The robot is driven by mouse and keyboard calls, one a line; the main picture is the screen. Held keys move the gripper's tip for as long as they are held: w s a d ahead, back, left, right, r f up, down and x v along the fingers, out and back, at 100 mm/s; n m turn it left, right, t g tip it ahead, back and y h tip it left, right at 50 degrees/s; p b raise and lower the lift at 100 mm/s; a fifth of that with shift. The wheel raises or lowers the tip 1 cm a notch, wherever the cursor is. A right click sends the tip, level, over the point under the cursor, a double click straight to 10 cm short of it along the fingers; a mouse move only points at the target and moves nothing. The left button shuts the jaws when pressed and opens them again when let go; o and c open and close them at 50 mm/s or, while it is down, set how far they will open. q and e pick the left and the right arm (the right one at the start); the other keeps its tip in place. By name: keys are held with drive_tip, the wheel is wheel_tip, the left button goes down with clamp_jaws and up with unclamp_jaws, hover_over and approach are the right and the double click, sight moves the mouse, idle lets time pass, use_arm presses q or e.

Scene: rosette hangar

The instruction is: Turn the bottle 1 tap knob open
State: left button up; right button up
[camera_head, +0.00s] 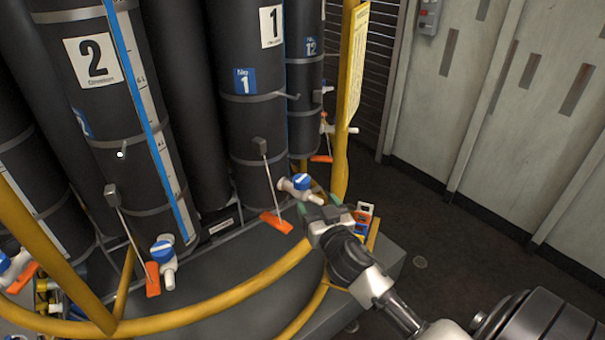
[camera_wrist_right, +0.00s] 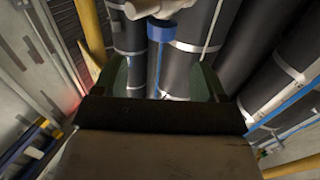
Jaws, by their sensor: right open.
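Bottle 1 (camera_head: 240,130) is a tall dark cylinder with a white label "1" and a blue plate. Its tap, a white body with a blue knob (camera_head: 301,181), sticks out at the lower right of the bottle. In the wrist view the blue knob (camera_wrist_right: 161,31) hangs below a pale tap body, ahead of and between my fingers. My right gripper (camera_head: 319,205) is just below and right of the knob. Its green-tipped jaws are open and empty, apart from the knob as far as I can tell. My left gripper is not in view.
Bottle 2 (camera_head: 108,90) has its own blue-knobbed tap (camera_head: 163,251) at lower left. A yellow rail (camera_head: 230,290) curves in front, and a yellow post (camera_head: 341,150) stands right of bottle 1. The floor (camera_head: 450,230) at right is open.

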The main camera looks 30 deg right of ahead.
sight(305, 185)
drive_tip(key=p+x, duration=0.2)
drive_tip(key=x, duration=0.7)
drive_tip(key=shift+w+r, duration=0.15)
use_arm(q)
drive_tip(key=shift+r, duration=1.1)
use_arm(e)
drive_tip(key=shift+w, duration=0.5)
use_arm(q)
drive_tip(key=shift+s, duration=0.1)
use_arm(e)
drive_tip(key=c, duration=0.9)
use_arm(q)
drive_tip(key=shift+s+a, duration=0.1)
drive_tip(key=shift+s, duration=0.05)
